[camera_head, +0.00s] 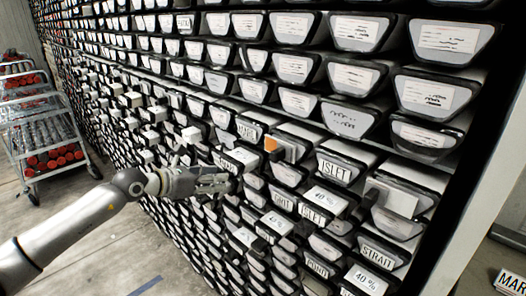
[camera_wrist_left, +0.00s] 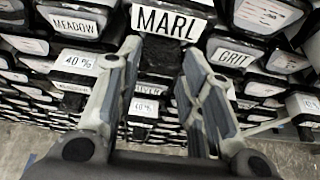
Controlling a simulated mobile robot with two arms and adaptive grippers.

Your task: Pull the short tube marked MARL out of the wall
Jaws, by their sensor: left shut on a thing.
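The tube marked MARL (camera_wrist_left: 169,22) faces me at the top of the left wrist view, its white label above a dark front part. My left gripper (camera_wrist_left: 160,60) is shut on the MARL tube, with one finger on each side of the dark part below the label. In the head view my left gripper (camera_head: 222,184) is against the wall of tubes, just below a white label that I cannot read surely. The gripper hides part of the tube there. How far the tube sticks out cannot be told. My right gripper is not in view.
Neighbouring tubes marked MEADOW (camera_wrist_left: 79,23) and GRIT (camera_wrist_left: 232,57) sit close on both sides. A wheeled cart (camera_head: 40,125) with red-ended tubes stands at the left. The floor (camera_head: 110,245) in front is mostly clear.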

